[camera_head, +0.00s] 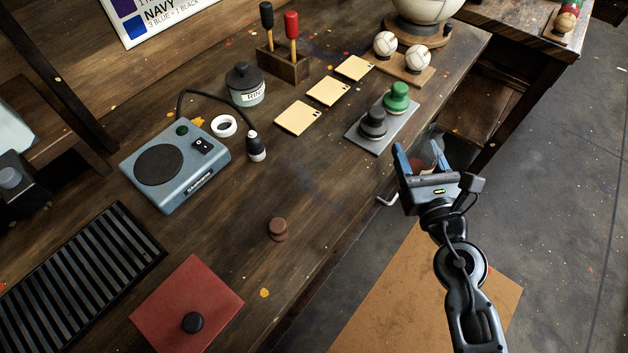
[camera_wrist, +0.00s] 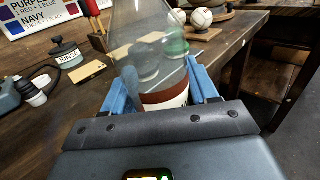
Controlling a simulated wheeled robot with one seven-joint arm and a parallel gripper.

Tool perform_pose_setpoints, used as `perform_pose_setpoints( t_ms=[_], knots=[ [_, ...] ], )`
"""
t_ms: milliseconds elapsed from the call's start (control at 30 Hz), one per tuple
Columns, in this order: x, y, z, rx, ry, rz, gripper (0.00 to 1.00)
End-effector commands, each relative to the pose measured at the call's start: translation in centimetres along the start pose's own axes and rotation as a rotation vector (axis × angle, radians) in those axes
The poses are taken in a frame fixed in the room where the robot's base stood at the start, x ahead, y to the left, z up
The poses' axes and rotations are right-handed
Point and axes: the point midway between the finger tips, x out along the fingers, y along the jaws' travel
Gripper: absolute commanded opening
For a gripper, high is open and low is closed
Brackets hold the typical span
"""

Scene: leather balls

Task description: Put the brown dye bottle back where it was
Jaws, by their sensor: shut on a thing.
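My gripper (camera_head: 422,160) is out past the right edge of the workbench, above the floor side. Its blue jaws are shut on a clear bottle with a brown band of dye low down (camera_wrist: 165,97). The bottle's clear upper part (camera_wrist: 140,35) rises above the jaws in the wrist view. In the head view only a small reddish-brown part of the bottle shows between the jaws, and the rest is hard to make out. The bottle's base is hidden by my gripper.
A grey plate (camera_head: 360,137) with black and green knobbed pieces lies near the bench edge beside my gripper. A small brown round piece (camera_head: 278,229) stands on the open bench middle. Balls (camera_head: 417,57), a rinse jar (camera_head: 245,84) and a blue-grey device (camera_head: 175,165) stand farther off.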

Motion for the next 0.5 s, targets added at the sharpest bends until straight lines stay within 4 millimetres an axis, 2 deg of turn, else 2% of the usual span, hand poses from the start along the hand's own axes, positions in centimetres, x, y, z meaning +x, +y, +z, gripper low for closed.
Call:
perform_pose_setpoints(
  t_ms=[500],
  knots=[
    [3.7, 4.6, 5.0, 0.001, -0.004, 0.27, 0.22]
  ],
)
